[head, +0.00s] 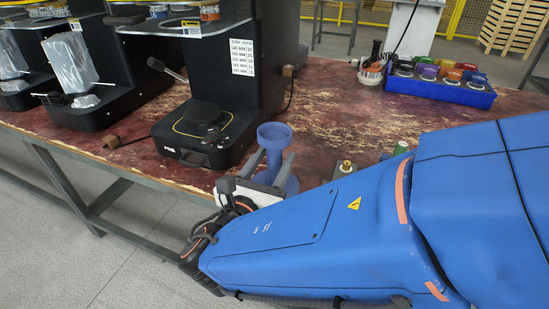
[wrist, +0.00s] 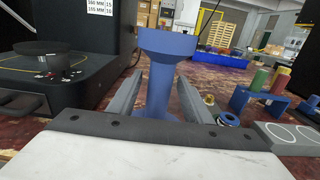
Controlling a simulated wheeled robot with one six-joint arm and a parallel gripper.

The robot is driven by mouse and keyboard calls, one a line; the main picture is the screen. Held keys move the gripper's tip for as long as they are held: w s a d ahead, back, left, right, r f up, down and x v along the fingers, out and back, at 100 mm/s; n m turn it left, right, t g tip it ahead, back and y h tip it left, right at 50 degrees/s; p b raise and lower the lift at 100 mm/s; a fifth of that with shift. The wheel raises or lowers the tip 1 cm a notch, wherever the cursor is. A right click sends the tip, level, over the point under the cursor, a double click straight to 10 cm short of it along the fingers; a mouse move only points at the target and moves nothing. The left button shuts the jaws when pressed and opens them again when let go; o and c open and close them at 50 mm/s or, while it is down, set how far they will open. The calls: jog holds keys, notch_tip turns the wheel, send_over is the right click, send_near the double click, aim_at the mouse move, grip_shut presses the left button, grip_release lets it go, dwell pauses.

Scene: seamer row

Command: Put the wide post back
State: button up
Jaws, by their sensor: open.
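A blue post (head: 274,136) with a wide cupped top, a narrower stem and a round base stands upright on the worn red bench. It also fills the middle of the wrist view (wrist: 160,85). My gripper (head: 267,172) is open. In the wrist view its two grey fingers lie on either side of the stem, with visible gaps, so I see no grip on it. The post's lower end is hidden behind the gripper body in the wrist view. I cannot tell from its look whether this is the wide post.
A black seamer machine (head: 207,125) stands left of the post. A small blue stand (wrist: 258,103) with green and red cylinders and a grey plate with ring outlines (wrist: 288,134) are at right. A blue rack (head: 440,88) of coloured pieces sits farther back; bench between is mostly clear.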

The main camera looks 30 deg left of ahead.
jog(key=s+d, duration=0.1)
jog(key=s, duration=1)
jog(key=shift+s+d, duration=0.1)
jog(key=shift+s, duration=0.05)
